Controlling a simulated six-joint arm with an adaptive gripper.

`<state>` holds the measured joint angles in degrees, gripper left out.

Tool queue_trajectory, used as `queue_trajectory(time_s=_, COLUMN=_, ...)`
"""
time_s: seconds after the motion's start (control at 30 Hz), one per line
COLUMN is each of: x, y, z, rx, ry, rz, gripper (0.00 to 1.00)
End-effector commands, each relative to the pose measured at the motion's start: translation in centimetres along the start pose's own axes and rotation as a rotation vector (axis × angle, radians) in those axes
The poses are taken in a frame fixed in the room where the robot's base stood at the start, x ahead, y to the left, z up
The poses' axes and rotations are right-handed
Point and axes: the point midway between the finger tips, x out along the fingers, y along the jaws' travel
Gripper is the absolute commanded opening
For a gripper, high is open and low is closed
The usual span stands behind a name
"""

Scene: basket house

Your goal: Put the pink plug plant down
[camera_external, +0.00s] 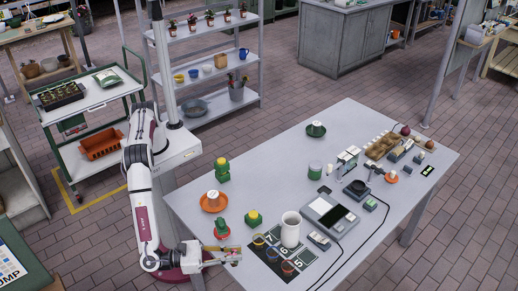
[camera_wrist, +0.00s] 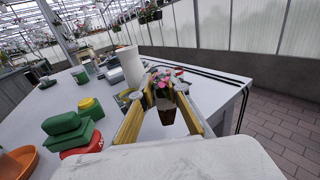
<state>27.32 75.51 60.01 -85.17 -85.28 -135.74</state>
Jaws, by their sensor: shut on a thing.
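The pink plug plant (camera_wrist: 163,82) has pink flowers, green leaves and a brown root plug. My gripper (camera_wrist: 166,94) is shut on it, with the yellow fingers on either side, in the wrist view. The plug's lower end hangs below the fingers; I cannot tell how far it is above the table. In the external view my gripper (camera_external: 234,256) is at the near-left edge of the grey table (camera_external: 270,160), left of a black numbered mat (camera_external: 268,241). The plant is very small there and mostly lost against the fingers.
Small coloured cups (camera_external: 288,268) stand on the mat, beside a white cylinder (camera_external: 290,229). A grey device with a dark screen (camera_external: 330,212) is to the right. Green and yellow objects (camera_external: 253,218) and an orange dish (camera_external: 213,201) lie behind my gripper. The table's left-middle is clear.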

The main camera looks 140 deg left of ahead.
Motion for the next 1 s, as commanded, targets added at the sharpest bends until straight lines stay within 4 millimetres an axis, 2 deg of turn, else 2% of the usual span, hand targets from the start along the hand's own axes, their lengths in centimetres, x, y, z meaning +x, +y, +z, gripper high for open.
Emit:
queue_trajectory(time_s=0.1, x=0.6, y=0.0, z=0.0, rx=0.000, ry=0.000, rz=0.001, gripper=0.03)
queue_trajectory(time_s=0.53, x=1.0, y=0.0, z=0.0, rx=0.000, ry=0.000, rz=0.001, gripper=0.03)
queue_trajectory(time_s=0.67, x=2.1, y=0.0, z=0.0, rx=0.000, ry=0.000, rz=0.001, gripper=0.03)
queue_trajectory(time_s=0.8, x=4.0, y=0.1, z=0.1, rx=0.000, ry=0.000, rz=0.003, gripper=0.03)
queue_trajectory(time_s=1.0, x=3.6, y=0.0, z=-2.4, rx=0.001, ry=0.000, rz=0.000, gripper=0.03)
